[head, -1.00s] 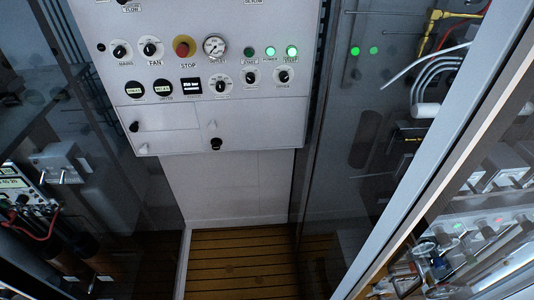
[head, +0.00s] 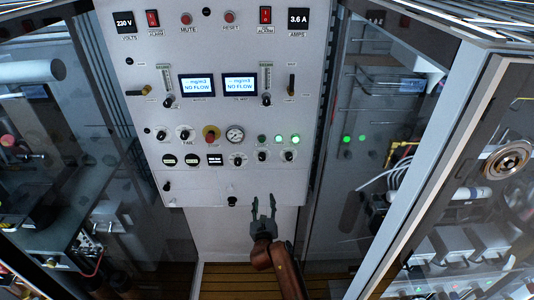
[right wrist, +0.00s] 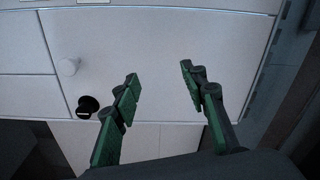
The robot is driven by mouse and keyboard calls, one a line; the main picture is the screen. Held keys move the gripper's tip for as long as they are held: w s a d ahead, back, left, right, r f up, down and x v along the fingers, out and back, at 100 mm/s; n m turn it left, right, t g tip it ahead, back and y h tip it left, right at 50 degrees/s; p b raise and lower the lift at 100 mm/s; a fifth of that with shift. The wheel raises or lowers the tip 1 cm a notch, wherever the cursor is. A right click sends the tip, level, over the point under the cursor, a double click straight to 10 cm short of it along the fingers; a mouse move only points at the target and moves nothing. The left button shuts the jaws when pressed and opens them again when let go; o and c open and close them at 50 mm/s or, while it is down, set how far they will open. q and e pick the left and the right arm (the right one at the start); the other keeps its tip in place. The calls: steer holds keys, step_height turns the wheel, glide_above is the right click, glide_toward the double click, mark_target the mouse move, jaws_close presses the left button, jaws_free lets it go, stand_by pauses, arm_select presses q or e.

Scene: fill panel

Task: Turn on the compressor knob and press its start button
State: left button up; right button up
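The white control panel (head: 215,185) fills the middle of the head view. Its lower rows hold black knobs, including one below the gauge (head: 238,160) and two to its right (head: 262,156), (head: 288,155). Above these are a dark green button (head: 262,138) and two lit green ones (head: 279,139), (head: 295,139). The labels are too small to tell which knob is the compressor's. My right gripper (head: 264,197) is open and empty in front of the panel's lower right edge. The right wrist view shows its spread fingers (right wrist: 159,73) before the blank lower panel. My left gripper is out of view.
A red stop button (head: 211,133) and a round gauge (head: 235,134) sit left of the green buttons. A black knob (right wrist: 88,106) is left of my fingers in the wrist view. Glass-fronted cabinets flank both sides. Slatted wooden floor (head: 230,280) lies below.

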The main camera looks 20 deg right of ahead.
mark_target(262, 158)
step_height(262, 158, up, 16)
steer(key=m+p, duration=0.3)
arm_select(q)
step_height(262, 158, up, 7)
steer(key=p, duration=0.2)
arm_select(e)
steer(key=shift+t, duration=0.3)
steer(key=shift+a+r+x, duration=0.1)
steer(key=shift+x, duration=1.95)
steer(key=shift+a+r+x, duration=0.15)
steer(key=shift+x, duration=1.9)
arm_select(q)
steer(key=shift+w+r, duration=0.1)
arm_select(e)
steer(key=shift+c, duration=0.5)
jaws_close()
